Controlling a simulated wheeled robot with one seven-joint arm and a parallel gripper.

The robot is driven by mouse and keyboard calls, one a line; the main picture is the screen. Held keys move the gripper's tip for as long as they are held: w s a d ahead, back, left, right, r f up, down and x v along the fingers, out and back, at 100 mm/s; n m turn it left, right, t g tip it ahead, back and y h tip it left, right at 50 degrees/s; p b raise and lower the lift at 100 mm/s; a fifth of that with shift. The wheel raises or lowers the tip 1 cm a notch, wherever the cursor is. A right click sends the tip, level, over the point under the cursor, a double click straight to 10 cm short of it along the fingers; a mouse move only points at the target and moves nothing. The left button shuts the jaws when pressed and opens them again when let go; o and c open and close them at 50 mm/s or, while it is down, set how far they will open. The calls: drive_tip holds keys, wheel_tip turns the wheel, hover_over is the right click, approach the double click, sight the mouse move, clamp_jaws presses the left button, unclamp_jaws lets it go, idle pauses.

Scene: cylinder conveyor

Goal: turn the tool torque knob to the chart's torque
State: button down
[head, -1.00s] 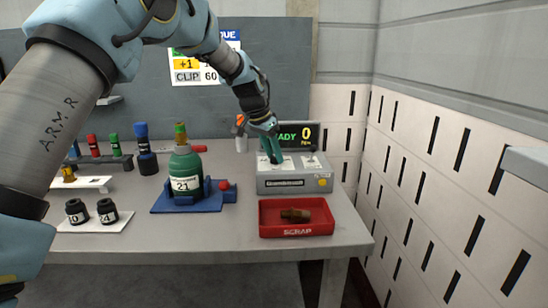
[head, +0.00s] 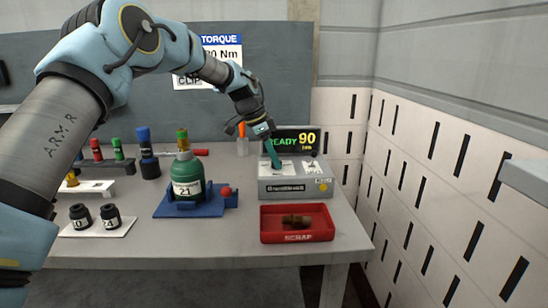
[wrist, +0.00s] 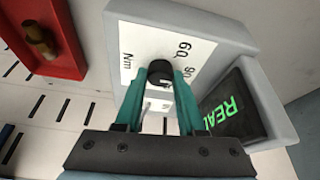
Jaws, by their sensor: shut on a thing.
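My gripper (head: 275,162) points down at the left dial on top of the grey torque controller box (head: 296,187). In the wrist view its teal fingers (wrist: 160,88) are shut on the black knob (wrist: 159,71), with the marks 60, 90 and Nm printed around it. The controller display (head: 291,140) reads READY in green and 90 in yellow. It also shows partly in the wrist view (wrist: 223,113). The torque chart (head: 221,44) hangs on the back wall and is partly hidden by my arm. TORQUE and a value ending in 0 Nm are legible there.
A red SCRAP tray (head: 297,237) holding a brown fitting stands in front of the box. A green bottle marked 21 (head: 187,180) sits in a blue holder (head: 212,208) to the left. Black caps, coloured tools and racks fill the left side of the table.

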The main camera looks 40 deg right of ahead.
idle(0.3)
drive_tip(key=c, duration=0.5)
unclamp_jaws()
drive_tip(key=shift+r, duration=0.1)
drive_tip(key=b+v, duration=0.2)
drive_tip(key=v, duration=0.8)
drive_tip(key=shift+r, duration=0.3)
drive_tip(key=shift+a, duration=0.2)
